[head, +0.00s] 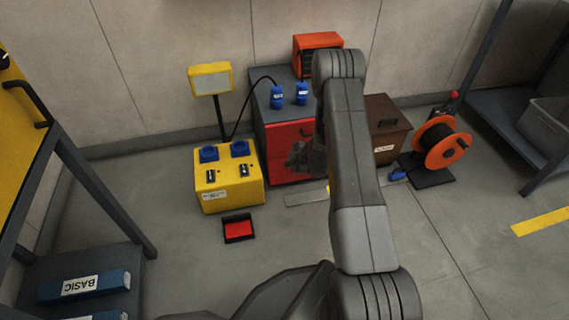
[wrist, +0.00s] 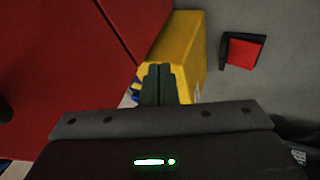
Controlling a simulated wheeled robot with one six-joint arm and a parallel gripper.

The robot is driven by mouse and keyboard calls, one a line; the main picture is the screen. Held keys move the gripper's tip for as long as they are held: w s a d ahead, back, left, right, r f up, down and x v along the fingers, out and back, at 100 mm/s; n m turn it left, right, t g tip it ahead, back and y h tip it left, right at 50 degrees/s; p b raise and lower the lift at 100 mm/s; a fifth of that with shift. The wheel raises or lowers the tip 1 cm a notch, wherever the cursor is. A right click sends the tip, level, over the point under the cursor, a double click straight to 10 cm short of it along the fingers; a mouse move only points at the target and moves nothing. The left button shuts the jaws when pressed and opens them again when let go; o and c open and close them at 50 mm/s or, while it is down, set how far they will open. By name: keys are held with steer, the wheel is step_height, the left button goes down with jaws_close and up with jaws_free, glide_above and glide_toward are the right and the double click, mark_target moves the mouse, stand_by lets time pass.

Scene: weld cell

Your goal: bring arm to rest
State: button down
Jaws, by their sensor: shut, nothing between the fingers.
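My arm reaches up and forward through the middle of the head view. My gripper (wrist: 158,84) shows in the wrist view with its two dark fingers together and nothing between them. In the head view it is a dark shape in front of the red cabinet (head: 284,136), largely hidden by my arm. The cabinet's red front (wrist: 50,60) fills the left of the wrist view. The yellow box (head: 230,184) with blue sockets stands left of the cabinet; it also shows behind the fingertips in the wrist view (wrist: 180,42).
A small red-lined tray (head: 239,229) lies on the floor before the yellow box. A brown box (head: 386,130) and an orange cable reel (head: 441,146) stand right of my arm. A table with blue cases (head: 85,285) is at left, a shelf at right. The front right floor is clear.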

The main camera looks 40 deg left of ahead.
steer(key=p+v, duration=0.1)
steer(key=v, duration=0.3)
steer(key=shift+d, duration=0.15)
